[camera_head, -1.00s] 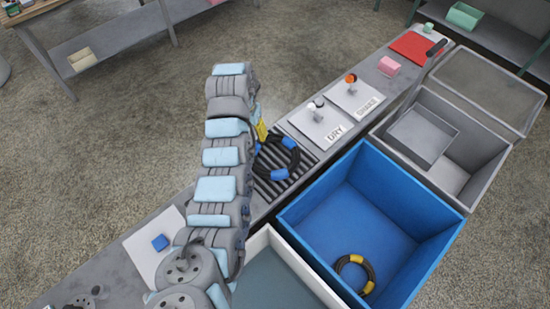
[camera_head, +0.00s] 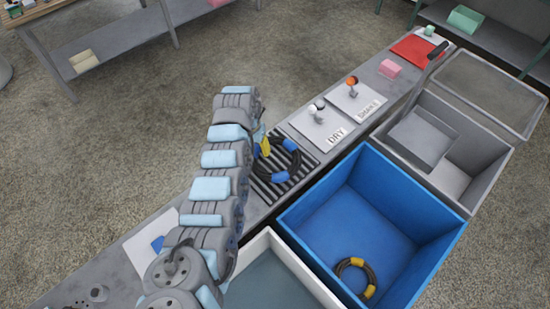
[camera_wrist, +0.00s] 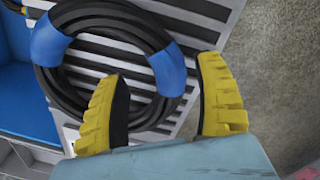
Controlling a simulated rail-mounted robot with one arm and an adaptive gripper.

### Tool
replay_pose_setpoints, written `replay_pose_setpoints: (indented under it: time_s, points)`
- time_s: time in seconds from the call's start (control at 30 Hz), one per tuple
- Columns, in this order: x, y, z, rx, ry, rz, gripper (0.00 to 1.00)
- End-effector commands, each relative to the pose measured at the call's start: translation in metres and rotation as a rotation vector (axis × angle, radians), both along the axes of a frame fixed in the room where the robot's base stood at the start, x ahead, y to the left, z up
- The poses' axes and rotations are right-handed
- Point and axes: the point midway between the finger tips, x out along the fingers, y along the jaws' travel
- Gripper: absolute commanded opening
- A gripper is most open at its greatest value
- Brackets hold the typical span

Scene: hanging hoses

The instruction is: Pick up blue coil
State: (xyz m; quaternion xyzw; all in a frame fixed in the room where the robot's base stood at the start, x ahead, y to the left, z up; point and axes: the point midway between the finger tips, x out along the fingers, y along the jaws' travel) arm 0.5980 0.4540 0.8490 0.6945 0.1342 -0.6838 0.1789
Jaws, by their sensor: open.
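The blue coil, a black hose ring with blue bands (camera_head: 287,160), lies on a grey slatted rack (camera_head: 280,187) on the bench. In the wrist view, the coil (camera_wrist: 169,70) fills the upper left, with two blue bands showing. My gripper (camera_wrist: 165,105) has yellow ridged fingers spread apart. The right-hand blue band and part of the ring lie between and just beyond the fingertips. The left finger overlaps the ring in the picture; I cannot tell if it touches. In the head view my gripper (camera_head: 262,145) is mostly hidden behind my arm.
A blue bin (camera_head: 290,217) holds a black coil with yellow bands (camera_head: 355,262). A white-rimmed tray (camera_head: 262,240) stands beside it. Plates labelled DRY (camera_head: 318,128) and another label carry valve-like knobs. A grey open box (camera_head: 480,200) is at right.

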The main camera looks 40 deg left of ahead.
Motion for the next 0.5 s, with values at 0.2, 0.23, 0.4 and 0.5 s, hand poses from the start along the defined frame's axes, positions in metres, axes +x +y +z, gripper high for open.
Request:
replay_pose_setpoints:
  time_s: [0.2, 0.23, 0.4, 0.5]
  points:
    - [0.0, -0.001, -0.018, -0.003, 0.003, 0.001, 0.69]
    - [0.001, -0.001, -0.021, -0.002, 0.001, 0.0, 0.69]
    - [0.0, -0.003, -0.035, -0.003, 0.005, 0.0, 0.69]
    - [0.0, -0.002, -0.037, -0.001, 0.002, 0.001, 0.69]
